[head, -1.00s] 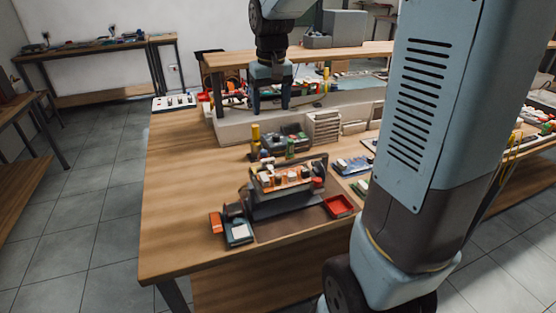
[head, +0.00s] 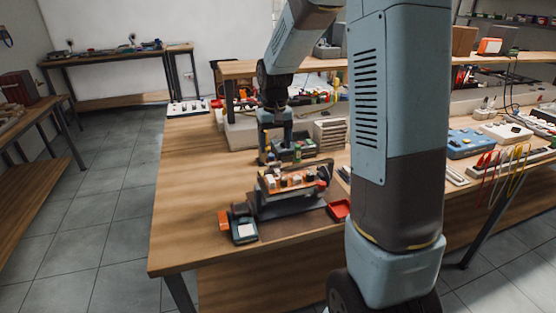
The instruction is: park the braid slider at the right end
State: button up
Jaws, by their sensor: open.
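I cannot make out the braid slider for certain at this size. On the wooden bench stands a dark stand (head: 285,205) carrying an orange rack (head: 290,181) with several small coloured parts. A green-topped grey unit (head: 300,153) sits just behind it. My gripper (head: 277,153) points down, open, with its fingers just behind the rack in the picture and close to the green-topped unit. I see nothing between the fingers. Whether they touch anything I cannot tell. My arm hides part of the bench to the right.
A small red tray (head: 339,209) lies right of the stand, and a dark box with a pale top (head: 243,229) lies left of it. A raised wooden shelf (head: 235,68) runs behind. The bench's left side (head: 190,190) is clear.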

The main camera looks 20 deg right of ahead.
aim_at(275, 163)
jog(key=shift+f, duration=3.2)
